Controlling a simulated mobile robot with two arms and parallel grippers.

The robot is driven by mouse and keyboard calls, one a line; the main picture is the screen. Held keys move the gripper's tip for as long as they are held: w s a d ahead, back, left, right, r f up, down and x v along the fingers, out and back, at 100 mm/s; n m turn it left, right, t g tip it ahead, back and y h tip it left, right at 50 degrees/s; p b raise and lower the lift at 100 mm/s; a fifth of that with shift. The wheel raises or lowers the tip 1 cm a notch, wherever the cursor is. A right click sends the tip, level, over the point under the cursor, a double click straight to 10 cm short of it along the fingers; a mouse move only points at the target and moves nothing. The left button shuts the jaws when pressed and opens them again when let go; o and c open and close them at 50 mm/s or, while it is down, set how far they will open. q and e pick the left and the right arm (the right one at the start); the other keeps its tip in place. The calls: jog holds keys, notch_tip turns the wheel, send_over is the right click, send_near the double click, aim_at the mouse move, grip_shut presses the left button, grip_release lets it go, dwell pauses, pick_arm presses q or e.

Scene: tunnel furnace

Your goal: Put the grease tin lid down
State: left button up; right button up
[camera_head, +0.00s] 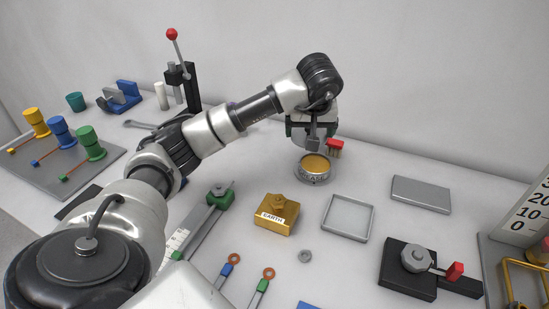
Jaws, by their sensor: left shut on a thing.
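The grease tin (313,169) is a short round grey tin with a label on its side. It stands open, with yellow-brown grease showing inside. My left gripper (312,140) is just above and behind the tin, pointing down. It is shut on the grease tin lid, which is hard to make out among the grey fingers. A small red-topped brush-like piece (335,146) shows just right of the fingers; I cannot tell whether it touches them. My right gripper is not in view.
An empty square tray (348,218) and a flat grey plate (421,194) lie to the right. A brass EARTH block (277,214) and a nut (306,256) are nearer. A black clamp base (408,270) stands front right. Bare table lies between the tin and the grey plate.

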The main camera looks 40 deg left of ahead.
pick_arm(q)
send_near(268, 158)
jog(key=w+d, duration=0.2)
jog(key=w, duration=0.1)
jog(key=shift+w+d+r, duration=0.1)
jog(key=shift+w, duration=0.05)
jog(key=a+f, duration=0.1)
jog(key=s+a+f, duration=0.1)
jog(key=a, duration=0.1)
jog(key=shift+s+a+f+p, duration=0.1)
jog(key=shift+a+f+p, duration=0.05)
jog(key=shift+a+p, duration=0.2)
jog(key=shift+a+f, duration=0.1)
jog(key=shift+f, duration=0.05)
notch_tip(268, 158, down, 3)
jog(key=shift+f, duration=0.45)
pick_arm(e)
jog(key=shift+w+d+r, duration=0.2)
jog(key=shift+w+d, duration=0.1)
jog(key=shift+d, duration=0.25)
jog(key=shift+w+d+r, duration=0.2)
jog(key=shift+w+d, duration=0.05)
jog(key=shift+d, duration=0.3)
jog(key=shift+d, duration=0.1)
